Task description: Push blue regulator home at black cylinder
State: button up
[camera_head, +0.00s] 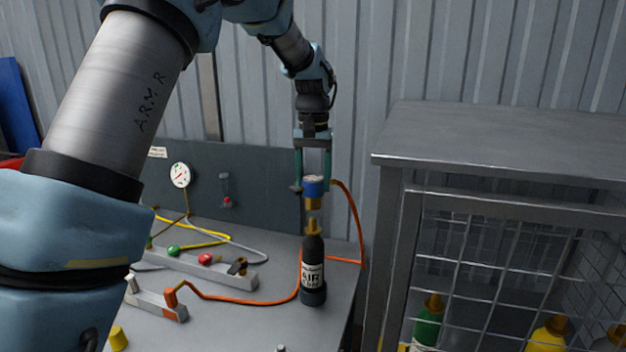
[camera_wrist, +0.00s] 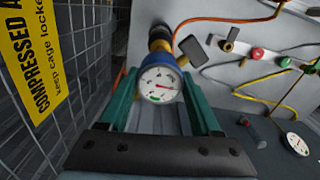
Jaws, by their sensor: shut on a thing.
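The black cylinder (camera_head: 313,270), labelled AIR, stands upright near the right edge of the grey bench, with a brass valve (camera_head: 313,227) on top. My gripper (camera_head: 313,186) is shut on the blue regulator (camera_head: 313,189) and holds it upright above the valve. The regulator's brass lower end seems a little above the valve, with a small gap. In the wrist view the regulator's round white gauge (camera_wrist: 160,85) faces the camera between the green fingers. The black cylinder is mostly hidden behind the regulator there.
An orange hose (camera_head: 354,215) runs from the regulator down behind the cylinder and across the bench (camera_head: 240,311). Manifold blocks with red and green knobs (camera_head: 205,259) lie to the left. A metal mesh cage (camera_head: 465,265) holding cylinders stands close on the right.

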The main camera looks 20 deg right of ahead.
aim_at(313, 196)
jog(key=shift+f+b, duration=0.55)
jog(key=shift+f, duration=0.3)
jog(key=shift+f, duration=0.65)
dwell(0.9)
jog(key=shift+f+b, duration=0.35)
jog(key=shift+f, duration=0.35)
jog(key=shift+f+b, duration=0.3)
jog(key=shift+f, duration=0.6)
dwell(1.2)
jog(key=o, duration=1.5)
